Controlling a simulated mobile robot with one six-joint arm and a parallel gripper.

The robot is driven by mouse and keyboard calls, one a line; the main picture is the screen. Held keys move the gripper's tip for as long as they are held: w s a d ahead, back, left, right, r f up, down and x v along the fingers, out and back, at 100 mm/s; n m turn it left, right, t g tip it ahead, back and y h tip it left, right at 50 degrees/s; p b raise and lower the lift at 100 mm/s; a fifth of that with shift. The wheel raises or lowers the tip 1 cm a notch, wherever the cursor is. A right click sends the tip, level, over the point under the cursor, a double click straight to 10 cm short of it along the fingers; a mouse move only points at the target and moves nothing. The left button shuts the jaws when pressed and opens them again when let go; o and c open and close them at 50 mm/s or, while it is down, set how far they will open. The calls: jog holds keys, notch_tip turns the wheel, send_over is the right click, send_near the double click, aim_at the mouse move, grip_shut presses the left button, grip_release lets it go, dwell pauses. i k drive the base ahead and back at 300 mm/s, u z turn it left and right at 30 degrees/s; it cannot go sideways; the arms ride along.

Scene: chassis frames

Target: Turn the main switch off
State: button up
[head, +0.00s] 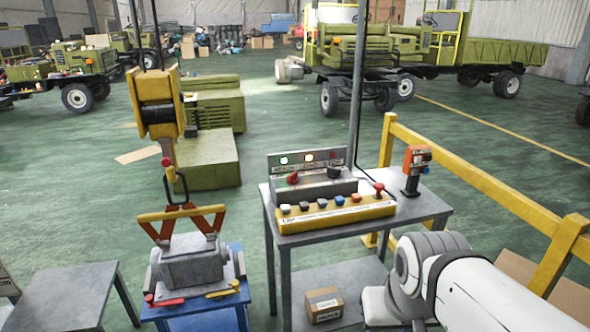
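A grey control box (312,173) stands on a grey metal table (425,205). Its sloped face carries a red rotary knob (292,178) at the left and a black knob (334,171) at the right. I cannot read the labels, so I cannot tell which one is the main switch. Above the knobs is a row of small lamps; the left one (284,160) glows green and the middle one (308,157) looks lit. My white arm fills the lower right, in front of and right of the table. My gripper is not in view.
A yellow button panel (338,212) with several buttons and a red knob (379,189) lies in front of the control box. An orange device (416,160) stands at the table's right. A yellow rail (480,178) runs behind. A yellow hoist (158,108) hangs left over a grey housing (190,262).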

aim_at(293, 178)
jog(key=u, duration=0.05)
jog(key=i, duration=1.65)
jog(key=z, duration=0.05)
